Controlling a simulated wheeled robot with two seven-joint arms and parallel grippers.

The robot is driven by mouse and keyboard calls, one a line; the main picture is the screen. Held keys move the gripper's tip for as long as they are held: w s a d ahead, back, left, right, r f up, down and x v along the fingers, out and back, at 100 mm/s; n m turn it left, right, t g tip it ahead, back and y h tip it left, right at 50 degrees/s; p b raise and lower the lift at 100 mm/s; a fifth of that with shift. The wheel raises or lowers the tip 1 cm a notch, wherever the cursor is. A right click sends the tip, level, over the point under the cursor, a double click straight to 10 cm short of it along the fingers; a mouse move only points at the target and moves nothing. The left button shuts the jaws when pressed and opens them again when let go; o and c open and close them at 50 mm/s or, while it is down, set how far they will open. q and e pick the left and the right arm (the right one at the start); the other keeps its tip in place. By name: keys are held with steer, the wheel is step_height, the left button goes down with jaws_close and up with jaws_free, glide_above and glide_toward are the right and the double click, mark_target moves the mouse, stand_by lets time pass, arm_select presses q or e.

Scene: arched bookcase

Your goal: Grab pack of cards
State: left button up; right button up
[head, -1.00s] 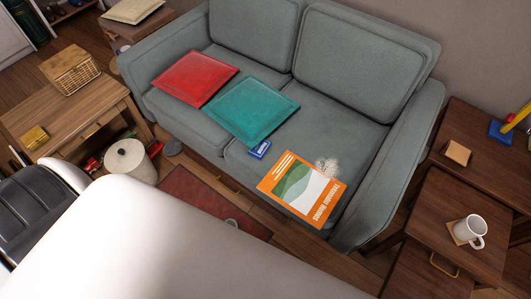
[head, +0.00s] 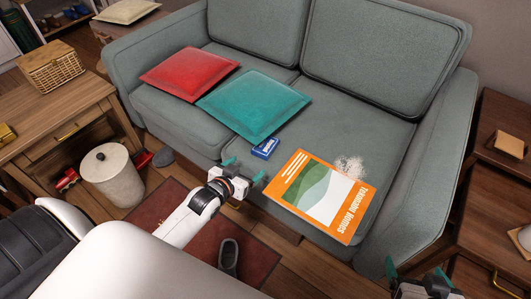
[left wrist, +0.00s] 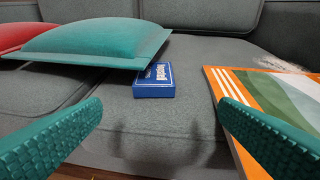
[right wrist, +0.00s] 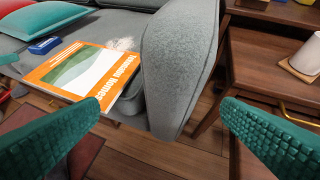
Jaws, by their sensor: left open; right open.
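The blue pack of cards (head: 265,148) lies flat on the grey sofa seat near its front edge, beside the teal cushion. In the left wrist view the pack (left wrist: 154,81) sits ahead, between the two open fingers and touching or close to the cushion's corner. My left gripper (head: 244,168) is open and empty, just in front of the seat edge and short of the pack. In the right wrist view the pack (right wrist: 44,46) is at the far upper left. My right gripper (head: 420,274) is open and empty, low in front of the sofa's right arm.
An orange book (head: 322,195) lies right of the pack, overhanging the seat edge. The teal cushion (head: 254,106) and red cushion (head: 189,73) lie to the left. A white bin (head: 112,174) and wooden tables flank the sofa. A mug (right wrist: 308,55) stands on the right table.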

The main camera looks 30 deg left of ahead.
mark_target(261, 150)
arm_select(q)
steer(key=b+x, duration=0.2)
steer(key=x, duration=0.4)
steer(key=shift+w+a, duration=0.15)
steer(key=shift+w, duration=0.2)
steer(key=shift+w+f+b, duration=0.1)
steer(key=shift+w+b, duration=0.15)
steer(key=shift+b, duration=0.15)
steer(key=x, duration=0.1)
steer(key=b+x, duration=0.2)
steer(key=x, duration=0.1)
steer(key=shift+w+a, duration=0.15)
steer(key=shift+a, duration=0.15)
steer(key=shift+w, duration=0.3)
arm_select(e)
steer(key=w+a+r+t+y, duration=0.1)
steer(key=r+t+y, duration=0.1)
steer(key=r+t, duration=0.5)
steer(key=w+a+r+t+y, duration=0.1)
steer(key=a+r+t+y, duration=0.1)
steer(key=r+t, duration=0.5)
step_height(261, 150, up, 5)
steer(key=shift+a+f+n+t+y, duration=0.2)
steer(key=shift+n+t+y, duration=0.1)
steer(key=shift+y, duration=0.1)
arm_select(q)
steer(key=shift+c, duration=0.4)
steer(key=c, duration=1)
